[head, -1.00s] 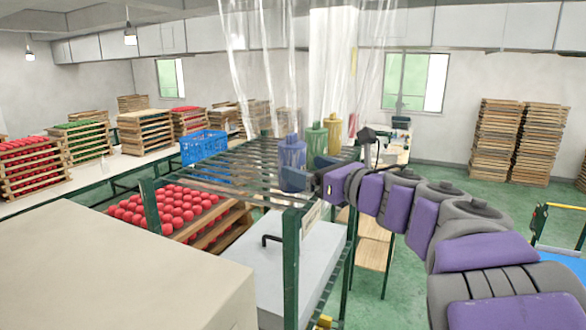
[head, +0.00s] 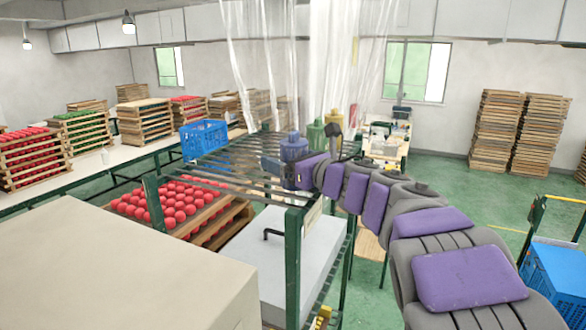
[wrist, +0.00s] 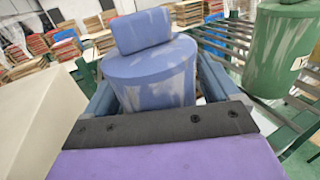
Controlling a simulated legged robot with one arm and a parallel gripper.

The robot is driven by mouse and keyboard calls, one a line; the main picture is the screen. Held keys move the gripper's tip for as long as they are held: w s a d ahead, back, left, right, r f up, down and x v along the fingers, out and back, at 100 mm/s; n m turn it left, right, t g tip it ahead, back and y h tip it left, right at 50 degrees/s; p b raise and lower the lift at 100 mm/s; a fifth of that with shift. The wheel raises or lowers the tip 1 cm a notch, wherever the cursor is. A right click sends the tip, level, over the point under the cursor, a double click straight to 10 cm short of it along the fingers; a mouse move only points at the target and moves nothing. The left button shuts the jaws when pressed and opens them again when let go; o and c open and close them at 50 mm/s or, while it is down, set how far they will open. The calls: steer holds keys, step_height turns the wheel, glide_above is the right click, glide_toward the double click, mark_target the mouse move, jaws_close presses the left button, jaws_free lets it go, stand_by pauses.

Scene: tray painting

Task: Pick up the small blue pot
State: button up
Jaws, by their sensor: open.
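The small blue pot (head: 293,148) stands upright on the green metal rack, with a blue block-like top. In the wrist view the blue pot (wrist: 150,78) fills the middle, between the two fingers. My gripper (head: 289,172) is open, with one finger on each side of the pot. The fingers also show in the wrist view (wrist: 156,88), the left one close along the pot's side. Whether they touch it I cannot tell. The pot's lower part is hidden by my gripper.
A blue crate (head: 204,138) sits beyond the rack (head: 187,185). Trays of red balls (head: 165,205) lie below. Clear plastic strips hang behind.

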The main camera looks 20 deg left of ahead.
steer(key=c, duration=0.8)
steer(key=shift+r, duration=0.1)
steer(key=shift+w+d+r, duration=0.1)
steer(key=shift+r, duration=0.5)
steer(key=shift+r+p, duration=4.2)
steer(key=shift+r, duration=9.25)
